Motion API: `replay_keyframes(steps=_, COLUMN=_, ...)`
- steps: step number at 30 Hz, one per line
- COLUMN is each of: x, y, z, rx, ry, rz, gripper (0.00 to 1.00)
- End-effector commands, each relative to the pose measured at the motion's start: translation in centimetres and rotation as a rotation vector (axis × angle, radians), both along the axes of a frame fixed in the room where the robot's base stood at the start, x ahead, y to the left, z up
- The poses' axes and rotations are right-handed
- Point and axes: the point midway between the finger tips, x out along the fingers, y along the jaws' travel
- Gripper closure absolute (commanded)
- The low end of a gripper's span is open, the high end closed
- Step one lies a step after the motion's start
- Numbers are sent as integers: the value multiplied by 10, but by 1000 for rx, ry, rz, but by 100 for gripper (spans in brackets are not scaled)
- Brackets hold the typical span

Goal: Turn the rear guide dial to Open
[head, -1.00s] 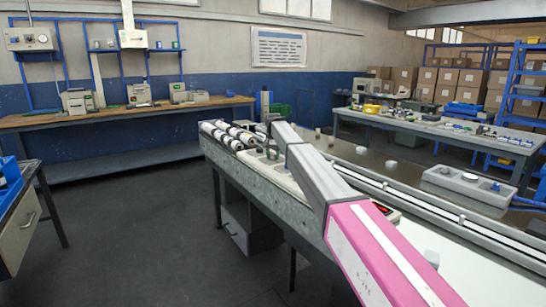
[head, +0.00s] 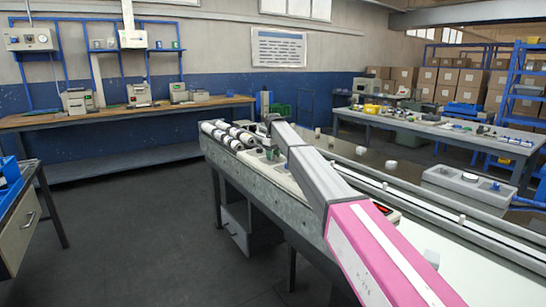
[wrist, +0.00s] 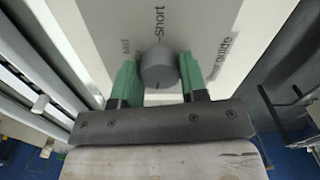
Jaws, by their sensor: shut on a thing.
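A round grey dial (wrist: 158,68) stands on a white panel (wrist: 105,22) in the wrist view. A short dark mark shows near its lower edge. Printed words around it read "Short" above, "Mid" at the upper left and a partly hidden word ending in "r guide" at the right. I see no "Open" label. My gripper (wrist: 159,80) has green fingers on the left and right sides of the dial and is shut on it. In the head view, my gripper (head: 271,153) is small and partly hidden by my arm, over the machine's far end.
The long machine (head: 255,185) carries rollers (head: 228,135) at its far left end and pale rails along its right. A grey block with knobs (head: 470,185) stands at the right. Floor to the left is clear, between benches.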

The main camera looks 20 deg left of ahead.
Motion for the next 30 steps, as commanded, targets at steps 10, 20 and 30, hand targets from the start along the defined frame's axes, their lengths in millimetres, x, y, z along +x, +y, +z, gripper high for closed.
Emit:
replay_keyframes(steps=10, x=1, y=1, z=1, rx=1, ry=-2, rz=182, gripper=84)
replay_keyframes(steps=20, x=1, y=1, z=1, rx=2, ry=-2, rz=232, gripper=84)
replay_keyframes(steps=30, x=1, y=1, z=1, rx=2, ry=-2, rz=232, gripper=57)
